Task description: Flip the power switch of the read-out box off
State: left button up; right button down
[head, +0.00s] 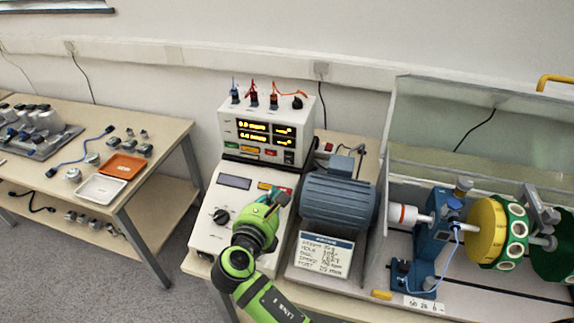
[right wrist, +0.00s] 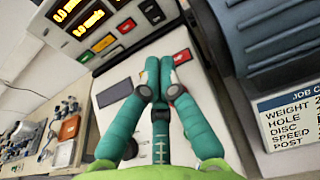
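The read-out box (head: 228,128) is a white case at the back of the bench, with lit yellow displays. Along its lower front are green, orange and red buttons and a dark switch (head: 289,157) at the right end. The dark switch also shows at the top of the right wrist view (right wrist: 151,11); its position is too small to tell. My right gripper (head: 275,199) is over the sloped control box, below and in front of the read-out box, apart from the switch. In the right wrist view its green fingers (right wrist: 158,66) are together, with nothing between them. My left gripper is not in view.
The sloped white control box (head: 206,228) has a black knob and coloured buttons. A blue-grey motor (head: 338,203) with a job card stands close on the right. Cables rise from the read-out box's top. A side table (head: 170,128) with trays is at left.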

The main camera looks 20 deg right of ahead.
aim_at(290, 158)
jog(key=x, duration=0.4)
jog(key=r+p+x, duration=0.1)
jog(key=x, duration=0.2)
jog(key=p+x, duration=0.1)
jog(key=x, duration=0.3)
jog(key=shift+w+d+r, duration=0.1)
jog(key=shift+w+d, duration=0.2)
jog(key=shift+w, duration=0.1)
jog(key=shift+w+d+r+p, duration=0.2)
jog(key=shift+r+p, duration=0.1)
jog(key=shift+p, duration=0.2)
jog(key=shift+w, duration=0.15)
jog(key=shift+f, duration=0.1)
